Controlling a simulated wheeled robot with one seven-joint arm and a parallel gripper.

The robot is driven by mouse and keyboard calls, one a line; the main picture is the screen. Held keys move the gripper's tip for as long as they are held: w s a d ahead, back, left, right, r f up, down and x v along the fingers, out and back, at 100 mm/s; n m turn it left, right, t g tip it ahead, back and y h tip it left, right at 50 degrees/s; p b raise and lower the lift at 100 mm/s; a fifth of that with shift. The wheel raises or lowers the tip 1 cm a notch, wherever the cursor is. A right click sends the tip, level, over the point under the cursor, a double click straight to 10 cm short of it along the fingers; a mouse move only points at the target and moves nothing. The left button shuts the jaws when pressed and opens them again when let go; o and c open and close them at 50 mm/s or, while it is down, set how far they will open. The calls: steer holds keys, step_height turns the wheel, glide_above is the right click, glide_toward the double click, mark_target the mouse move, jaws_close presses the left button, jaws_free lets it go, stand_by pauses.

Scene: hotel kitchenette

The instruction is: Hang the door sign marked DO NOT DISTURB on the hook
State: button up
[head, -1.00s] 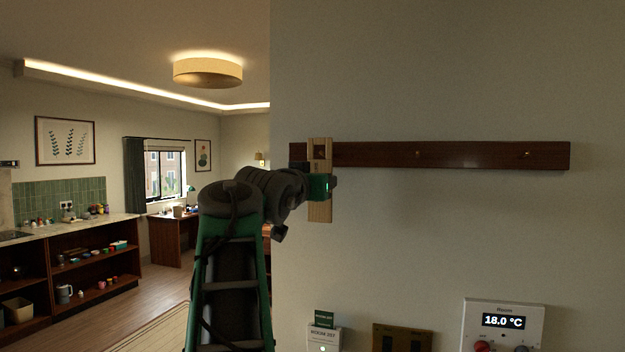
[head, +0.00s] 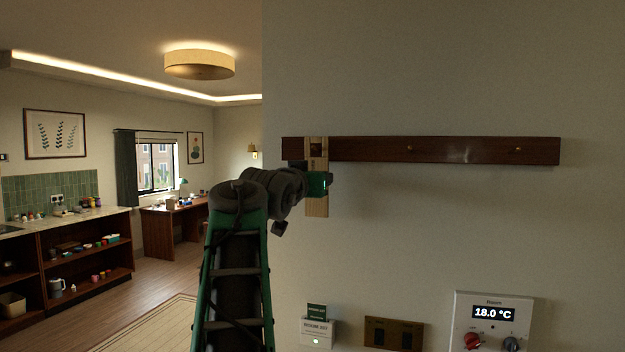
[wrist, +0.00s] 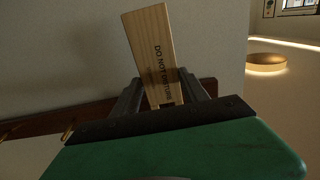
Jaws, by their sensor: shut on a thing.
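The door sign (head: 317,208) is a narrow pale wooden plank, held roughly upright against the left part of the rail in the head view. A dark opening shows near its top. In the wrist view the sign (wrist: 149,35) reads DO NOT DISTURB and stands between the fingers. My gripper (head: 320,184) is shut on the sign's middle; it also shows in the wrist view (wrist: 165,98). The dark wooden rail (head: 460,150) carries small brass hooks, one at its middle (head: 409,149) and one at right (head: 517,149). I cannot tell whether the sign touches the rail; it hides the rail behind it.
Below the rail are a card holder (head: 318,331), a brass switch plate (head: 393,333) and a thermostat (head: 492,322) on the wall. The wall between them and the rail is bare. Kitchen shelves (head: 88,268) and a desk (head: 158,228) stand far off at left.

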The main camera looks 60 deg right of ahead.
steer(key=o, duration=1.6)
steer(key=shift+c, duration=0.2)
